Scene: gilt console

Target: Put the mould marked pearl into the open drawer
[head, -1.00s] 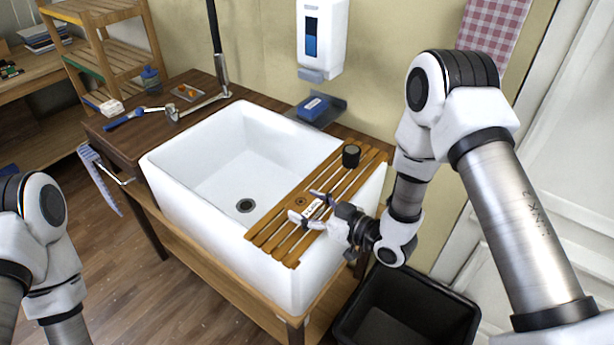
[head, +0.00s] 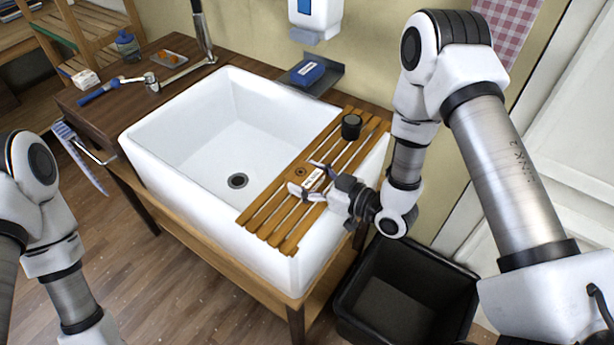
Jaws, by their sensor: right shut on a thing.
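My right gripper (head: 308,181) is over the slatted wooden rack that lies across the right side of the sink. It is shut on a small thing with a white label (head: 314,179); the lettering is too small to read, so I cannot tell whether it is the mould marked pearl. Whether that thing still touches the slats is unclear. A round dark pot (head: 351,127) stands at the back of the rack. I make out no open drawer in this view. My left arm shows at the lower left, but its gripper is out of view.
The white sink (head: 200,138) is empty. The wooden rack (head: 262,212) spans its right side. A black bin (head: 405,290) stands on the floor at right. A blue brush (head: 98,94), a tap and a blue bottle (head: 127,46) occupy the left counter.

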